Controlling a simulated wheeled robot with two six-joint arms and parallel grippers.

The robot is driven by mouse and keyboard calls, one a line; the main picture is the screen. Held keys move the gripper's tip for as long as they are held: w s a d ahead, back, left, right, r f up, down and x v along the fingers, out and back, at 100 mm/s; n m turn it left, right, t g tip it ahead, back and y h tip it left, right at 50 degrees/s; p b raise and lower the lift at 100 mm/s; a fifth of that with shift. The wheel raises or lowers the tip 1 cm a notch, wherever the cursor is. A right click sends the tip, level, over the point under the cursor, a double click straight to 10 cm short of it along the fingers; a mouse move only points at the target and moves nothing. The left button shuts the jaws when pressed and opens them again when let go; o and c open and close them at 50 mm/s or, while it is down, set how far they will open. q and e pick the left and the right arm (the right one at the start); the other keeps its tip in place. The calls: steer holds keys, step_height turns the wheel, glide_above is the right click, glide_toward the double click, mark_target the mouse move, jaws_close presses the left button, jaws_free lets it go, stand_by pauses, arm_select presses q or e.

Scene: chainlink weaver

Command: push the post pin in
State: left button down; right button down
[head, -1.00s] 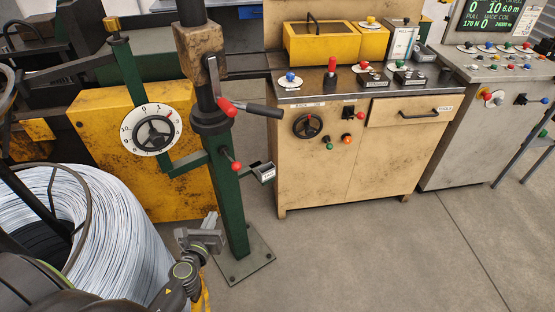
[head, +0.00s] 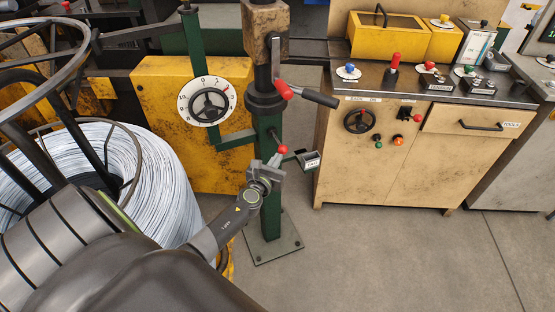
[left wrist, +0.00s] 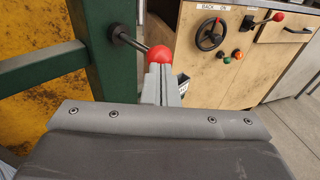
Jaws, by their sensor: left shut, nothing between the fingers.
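The post pin is a dark rod with a red ball knob (head: 283,149), sticking out of the green post (head: 270,205). In the left wrist view the red knob (left wrist: 160,54) sits right at the fingertips, and its dark rod runs up and left into the green post. My left gripper (head: 276,162) is shut and empty, with its tips at the knob. I cannot tell whether they touch it. The closed fingers (left wrist: 161,82) also show in the left wrist view, hiding the knob's lower side. My right gripper is not in view.
A red-knobbed lever (head: 305,94) sits above the pin on the post. A small grey box (head: 309,160) is just right of the pin. A dial (head: 208,102) on a yellow cabinet stands left, above a wire coil (head: 165,185). The floor right of the post is clear.

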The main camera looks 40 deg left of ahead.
arm_select(q)
steer(key=shift+w+a+f, duration=0.1)
steer(key=shift+w, duration=0.45)
steer(key=a, duration=0.1)
steer(key=w+a+b, duration=0.1)
steer(key=a, duration=0.1)
steer(key=w+a+b, duration=0.1)
steer(key=shift+w+a+r, duration=0.2)
steer(key=shift+w+a, duration=0.05)
